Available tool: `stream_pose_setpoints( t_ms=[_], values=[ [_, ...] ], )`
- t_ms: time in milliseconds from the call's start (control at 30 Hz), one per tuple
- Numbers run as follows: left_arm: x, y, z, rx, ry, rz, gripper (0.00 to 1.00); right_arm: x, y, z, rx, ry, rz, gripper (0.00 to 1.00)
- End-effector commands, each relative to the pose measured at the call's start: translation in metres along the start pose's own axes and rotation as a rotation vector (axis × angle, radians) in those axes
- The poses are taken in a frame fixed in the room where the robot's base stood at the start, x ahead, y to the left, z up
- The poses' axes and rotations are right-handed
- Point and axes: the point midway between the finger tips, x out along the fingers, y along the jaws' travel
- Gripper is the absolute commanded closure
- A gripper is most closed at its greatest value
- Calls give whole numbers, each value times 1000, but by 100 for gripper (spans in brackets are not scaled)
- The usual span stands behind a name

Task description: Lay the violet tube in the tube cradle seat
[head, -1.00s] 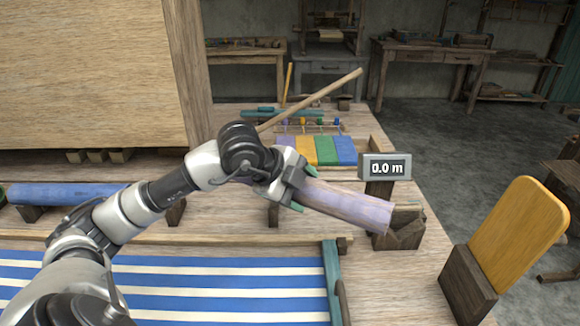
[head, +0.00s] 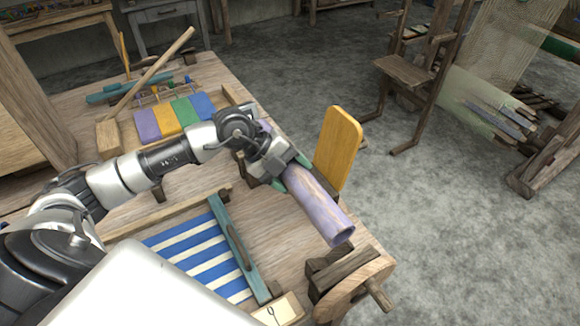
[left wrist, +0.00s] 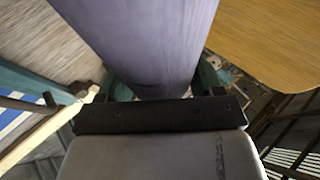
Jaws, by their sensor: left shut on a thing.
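My left gripper (head: 283,172) is shut on the violet tube (head: 322,207), around its middle. The tube slants down to the lower right with its hollow end toward the table's right edge, and its far end (head: 265,125) shows behind the gripper. The left wrist view shows the tube (left wrist: 150,40) between the fingers. Dark wooden blocks (head: 334,266) with a gap between them stand below the tube's near end, apart from it; I cannot tell whether they are the cradle seat. Other dark wood behind my arm is mostly hidden. My right gripper is not in view.
A yellow paddle (head: 338,148) stands upright beside the tube. A wooden wheel with a peg (head: 362,290) is at the front corner. Striped blue cloth (head: 205,255), a teal bar (head: 238,248) and coloured blocks (head: 172,117) lie left.

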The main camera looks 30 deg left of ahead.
Motion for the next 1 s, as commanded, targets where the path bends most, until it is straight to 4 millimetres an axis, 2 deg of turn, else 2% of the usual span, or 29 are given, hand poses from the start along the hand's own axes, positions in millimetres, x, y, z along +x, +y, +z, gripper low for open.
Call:
stream_pose_setpoints(
  t_ms=[633, 1000],
  values=[
    [47, 38, 20, -1, -1, -3, 69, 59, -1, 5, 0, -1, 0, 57],
    [69, 57, 29, -1, 0, -3, 69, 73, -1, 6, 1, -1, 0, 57]
  ],
)
